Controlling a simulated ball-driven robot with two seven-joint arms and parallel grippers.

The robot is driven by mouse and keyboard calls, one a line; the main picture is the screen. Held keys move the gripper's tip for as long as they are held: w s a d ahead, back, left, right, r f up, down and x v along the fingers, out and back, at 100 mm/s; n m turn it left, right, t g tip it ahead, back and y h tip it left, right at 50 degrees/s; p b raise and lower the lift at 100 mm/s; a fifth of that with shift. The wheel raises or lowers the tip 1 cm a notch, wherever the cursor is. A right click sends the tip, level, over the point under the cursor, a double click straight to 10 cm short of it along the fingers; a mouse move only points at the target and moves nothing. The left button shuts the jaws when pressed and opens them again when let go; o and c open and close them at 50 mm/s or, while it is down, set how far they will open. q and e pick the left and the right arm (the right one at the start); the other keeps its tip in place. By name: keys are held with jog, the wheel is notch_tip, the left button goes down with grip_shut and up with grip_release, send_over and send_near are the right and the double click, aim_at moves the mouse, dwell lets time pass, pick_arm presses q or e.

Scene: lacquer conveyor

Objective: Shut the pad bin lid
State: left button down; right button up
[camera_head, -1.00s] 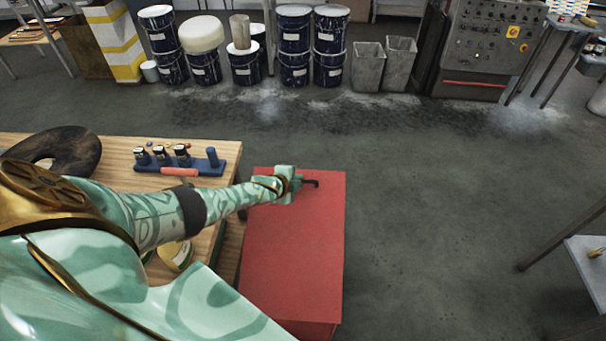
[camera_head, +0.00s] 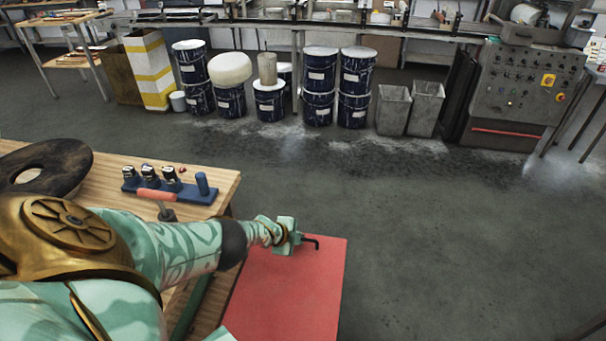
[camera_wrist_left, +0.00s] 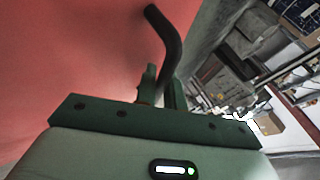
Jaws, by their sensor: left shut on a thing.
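The pad bin's red lid (camera_head: 288,295) shows from above beside the wooden table, its near part cut off by the picture's bottom edge. A black bent handle (camera_head: 313,241) is at the lid's far end. My left gripper (camera_head: 292,239) is shut on this handle, and the handle's bent end sticks out past the fingers. In the left wrist view, the handle (camera_wrist_left: 168,45) comes out from between the fingertips (camera_wrist_left: 163,88), and red surface fills the left side. I cannot tell whether the lid is fully down. My right gripper is not in view.
The wooden table (camera_head: 110,190) on the left carries a dark ring-shaped pad (camera_head: 45,168) and a blue rack (camera_head: 185,190) with small bottles. Blue drums (camera_head: 319,85) and grey bins (camera_head: 393,108) stand at the back. The floor right of the red lid is clear.

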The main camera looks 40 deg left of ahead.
pick_arm(q)
jog(key=shift+s+d+f, duration=0.3)
jog(key=shift+d+f, duration=0.05)
jog(key=shift+f, duration=0.3)
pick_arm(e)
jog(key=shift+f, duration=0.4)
pick_arm(q)
jog(key=c, duration=1.6)
grip_release()
jog(key=shift+o, duration=0.2)
jog(key=shift+s+r, duration=0.1)
jog(key=shift+r, duration=0.2)
jog(key=shift+o, duration=0.3)
jog(key=w+p+v, duration=0.1)
jog(key=p+v, duration=0.9)
jog(key=p, duration=0.1)
jog(key=shift+s+a+r+p, duration=0.2)
jog(key=shift+a+r+p, duration=0.1)
jog(key=shift+r, duration=0.35)
jog(key=shift+s+a+r+p, duration=0.1)
jog(key=shift+s+r+p, duration=0.3)
jog(key=shift+s+p, duration=0.1)
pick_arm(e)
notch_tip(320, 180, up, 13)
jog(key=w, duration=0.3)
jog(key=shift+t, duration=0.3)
pick_arm(q)
jog(key=shift+w, duration=0.1)
jog(key=shift+f, duration=0.1)
